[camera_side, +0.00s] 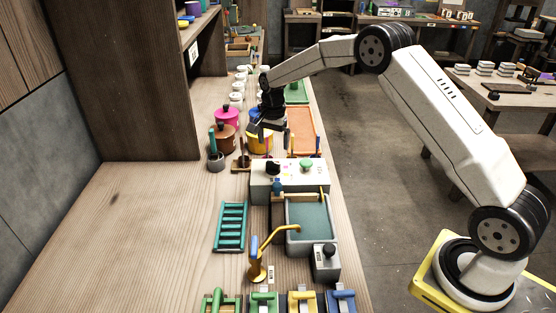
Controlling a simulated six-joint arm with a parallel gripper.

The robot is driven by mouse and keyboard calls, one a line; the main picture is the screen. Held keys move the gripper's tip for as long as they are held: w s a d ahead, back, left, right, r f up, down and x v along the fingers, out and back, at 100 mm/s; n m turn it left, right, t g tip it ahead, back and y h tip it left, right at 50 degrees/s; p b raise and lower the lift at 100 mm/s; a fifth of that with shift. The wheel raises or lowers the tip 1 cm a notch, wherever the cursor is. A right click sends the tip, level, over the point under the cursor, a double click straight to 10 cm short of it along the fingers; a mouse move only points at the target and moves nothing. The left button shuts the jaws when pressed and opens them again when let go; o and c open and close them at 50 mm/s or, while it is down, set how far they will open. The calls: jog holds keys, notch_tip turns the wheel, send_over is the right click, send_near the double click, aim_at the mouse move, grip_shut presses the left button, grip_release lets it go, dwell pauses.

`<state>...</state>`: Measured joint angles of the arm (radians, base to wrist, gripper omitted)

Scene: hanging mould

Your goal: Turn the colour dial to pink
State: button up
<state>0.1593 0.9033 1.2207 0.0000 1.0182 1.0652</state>
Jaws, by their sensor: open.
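A pale box (290,185) stands on the bench in the middle of the view. Its top carries a dark knob (272,167) on the left, a green knob (306,165) on the right and small coloured marks between them. The dark knob may be the colour dial; its pointing direction is too small to tell. My gripper (270,135) is open and empty, pointing down behind the box, above and in front of a yellow pot (260,146). It is apart from both knobs.
A pink pot (227,118) and a brown pot (222,138) stand left of my gripper. An orange tray (303,130) lies to its right. A sink (309,218) with a yellow tap (258,262) and a teal rack (231,226) lie nearer. The left bench is clear.

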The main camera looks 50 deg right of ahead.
aim_at(273, 162)
jog(key=shift+f, duration=3.9)
jog(key=c, duration=1.2)
jog(key=shift+c, duration=0.2)
jog(key=shift+n, duration=0.4)
jog(key=n, duration=0.9)
jog(key=shift+w+a, duration=0.1)
